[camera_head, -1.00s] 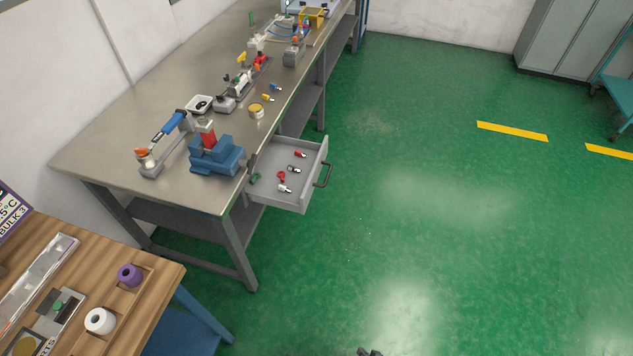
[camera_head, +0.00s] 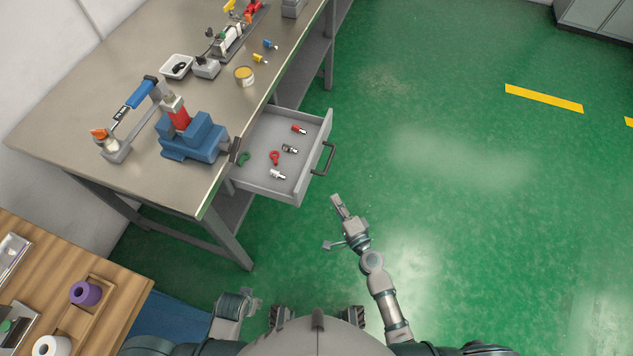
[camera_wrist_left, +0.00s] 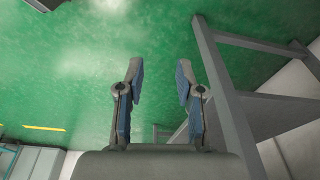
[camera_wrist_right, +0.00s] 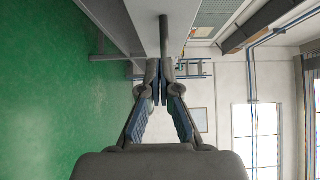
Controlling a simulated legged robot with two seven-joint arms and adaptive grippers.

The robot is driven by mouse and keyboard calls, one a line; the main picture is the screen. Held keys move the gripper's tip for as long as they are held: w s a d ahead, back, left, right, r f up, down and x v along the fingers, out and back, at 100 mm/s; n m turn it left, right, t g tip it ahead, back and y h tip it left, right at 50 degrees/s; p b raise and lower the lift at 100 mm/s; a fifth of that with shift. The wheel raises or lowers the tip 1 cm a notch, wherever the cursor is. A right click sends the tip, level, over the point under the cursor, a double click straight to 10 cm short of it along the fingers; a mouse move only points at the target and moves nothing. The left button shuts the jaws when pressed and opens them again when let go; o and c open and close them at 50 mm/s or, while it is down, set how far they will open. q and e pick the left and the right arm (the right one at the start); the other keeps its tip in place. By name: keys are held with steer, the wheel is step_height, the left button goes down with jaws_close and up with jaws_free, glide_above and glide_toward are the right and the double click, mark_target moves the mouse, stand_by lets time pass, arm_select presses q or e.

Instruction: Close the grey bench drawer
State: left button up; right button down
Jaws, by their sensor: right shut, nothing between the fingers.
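The grey bench drawer (camera_head: 266,126) is pulled out from under the bench top in the head view. Its dark handle (camera_head: 330,160) is on the front panel at the right. My right gripper (camera_head: 338,202) is shut and empty, in front of the drawer, below and a little right of the handle, with a visible gap. In the right wrist view its closed fingers (camera_wrist_right: 159,68) point at a dark upright bar, apparently the handle (camera_wrist_right: 167,32). My left gripper (camera_wrist_left: 159,68) is open and empty in its wrist view, facing the green floor and bench legs.
Several small red, green and metal parts lie in the drawer. A wooden table (camera_head: 110,278) stands at lower left. The green floor to the right is clear.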

mark_target(310, 175)
steer(key=w+a, duration=0.5)
steer(key=shift+w+a, duration=0.5)
steer(key=shift+a, duration=0.35)
arm_select(q)
steer(key=shift+w+a+f, duration=0.1)
steer(key=shift+f, duration=0.65)
steer(key=shift+a, duration=0.1)
arm_select(e)
steer(key=shift+w, duration=0.1)
